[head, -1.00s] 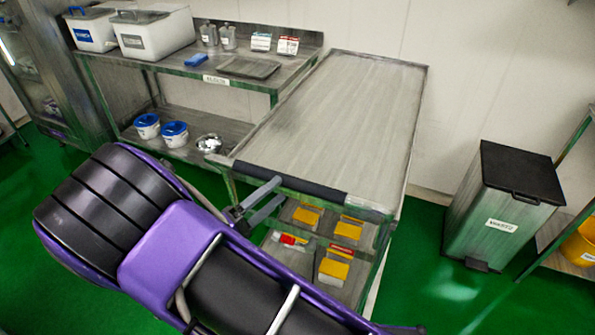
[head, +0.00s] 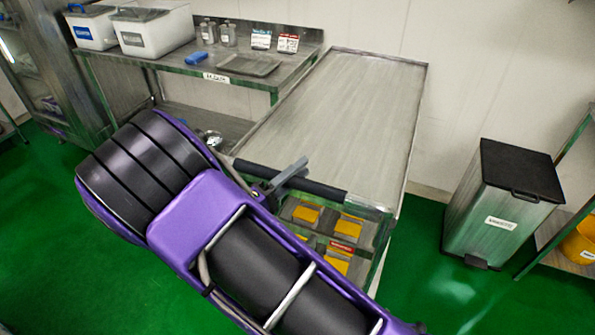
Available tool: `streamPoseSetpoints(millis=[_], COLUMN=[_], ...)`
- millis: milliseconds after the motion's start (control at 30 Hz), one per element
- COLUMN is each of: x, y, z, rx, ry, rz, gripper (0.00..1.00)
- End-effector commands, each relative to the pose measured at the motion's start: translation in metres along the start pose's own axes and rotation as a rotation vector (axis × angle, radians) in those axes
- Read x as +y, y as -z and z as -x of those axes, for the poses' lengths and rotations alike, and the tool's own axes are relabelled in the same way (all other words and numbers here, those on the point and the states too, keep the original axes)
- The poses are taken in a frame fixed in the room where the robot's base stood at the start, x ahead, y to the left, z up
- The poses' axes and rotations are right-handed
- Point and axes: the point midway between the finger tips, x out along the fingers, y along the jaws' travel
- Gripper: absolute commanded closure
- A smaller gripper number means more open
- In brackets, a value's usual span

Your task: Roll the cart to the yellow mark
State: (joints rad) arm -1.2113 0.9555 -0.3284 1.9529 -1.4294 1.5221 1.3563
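The cart (head: 345,110) is a steel trolley with a flat, empty, rimmed top. It stands against the white wall, right of the steel bench. Its black handle bar (head: 322,189) runs along the near edge. My gripper (head: 290,174) is at this handle, left of its middle. One grey finger slants up across the bar; the other finger is not clearly seen, so I cannot tell whether it is open or shut. My purple and black arm covers the cart's lower left. No yellow floor mark is visible.
Yellow-topped boxes (head: 305,214) sit on the cart's lower shelf. A steel bench (head: 185,62) with white bins (head: 150,35) stands left. A pedal bin (head: 500,205) stands right, near a shelf with a yellow bucket (head: 582,243). Green floor (head: 430,270) is clear between cart and bin.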

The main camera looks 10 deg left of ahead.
Motion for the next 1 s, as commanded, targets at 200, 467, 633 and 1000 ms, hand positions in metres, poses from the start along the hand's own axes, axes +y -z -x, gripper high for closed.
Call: streamPoseSetpoints(millis=[200, 467, 633, 1000], x=[-0.0001, -0.0001, -0.0001, -0.0002], y=[0.0, 0.0001, 0.0001, 0.0001], z=[0.0002, 0.0003, 0.0004, 0.0005], rx=[0.0, 0.0, 0.0, 0.0], ry=[0.0, 0.0, 0.0, 0.0], rz=[0.0, 0.0, 0.0, 0.0], gripper=[1.0, 1.0, 1.0, 1.0])
